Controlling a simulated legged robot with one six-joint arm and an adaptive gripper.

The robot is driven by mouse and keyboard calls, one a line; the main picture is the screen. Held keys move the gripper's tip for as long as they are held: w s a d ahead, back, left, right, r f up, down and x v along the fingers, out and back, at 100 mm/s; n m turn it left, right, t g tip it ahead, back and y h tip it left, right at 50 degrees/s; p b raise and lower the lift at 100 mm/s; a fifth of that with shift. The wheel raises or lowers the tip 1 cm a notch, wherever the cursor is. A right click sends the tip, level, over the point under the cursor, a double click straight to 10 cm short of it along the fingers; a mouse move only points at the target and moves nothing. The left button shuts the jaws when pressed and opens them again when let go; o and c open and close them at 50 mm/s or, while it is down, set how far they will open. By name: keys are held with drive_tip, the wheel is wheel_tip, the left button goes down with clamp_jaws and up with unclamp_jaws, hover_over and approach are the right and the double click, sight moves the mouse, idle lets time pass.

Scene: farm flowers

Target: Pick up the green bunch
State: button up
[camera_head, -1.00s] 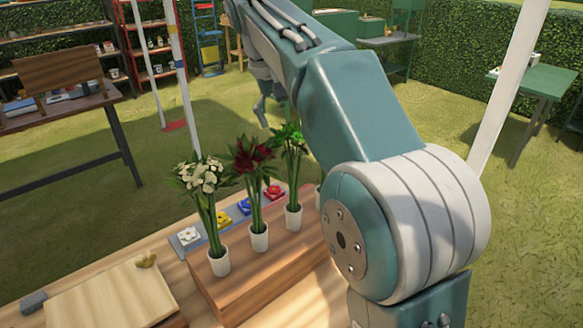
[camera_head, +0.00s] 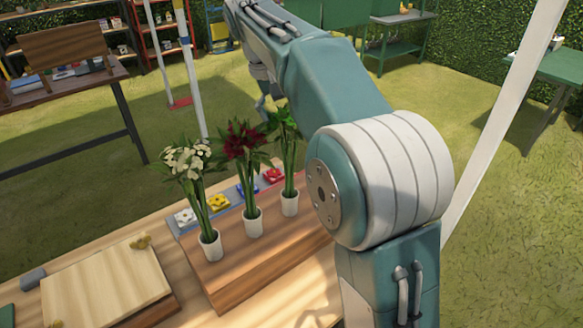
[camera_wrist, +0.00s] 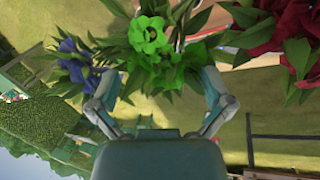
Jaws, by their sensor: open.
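The green bunch (camera_head: 284,122) stands upright in a white cup (camera_head: 290,204), the rightmost of three visible bunches on a wooden board. In the wrist view the green bunch (camera_wrist: 150,45) has bright green blooms and fills the space ahead of my gripper. My gripper (camera_wrist: 160,90) is open, with one finger on each side of the green blooms; I cannot tell whether they touch. In the head view my gripper (camera_head: 263,108) hangs beyond the bunch, partly hidden by my arm.
A dark red bunch (camera_head: 243,142) and a white bunch (camera_head: 188,160) stand to the left; red blooms (camera_wrist: 275,35) are close at right in the wrist view. A blue-purple bunch (camera_wrist: 75,60) is at left there. Coloured buttons (camera_head: 218,201) sit on a strip behind the cups.

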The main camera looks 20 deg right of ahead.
sight(289, 130)
drive_tip(key=f, duration=0.4)
drive_tip(key=shift+s+d+f, duration=0.15)
drive_tip(key=shift+s+f, duration=0.1)
drive_tip(key=shift+s, duration=0.1)
drive_tip(key=shift+d, duration=0.35)
drive_tip(key=c, duration=1)
drive_tip(key=shift+o, duration=0.2)
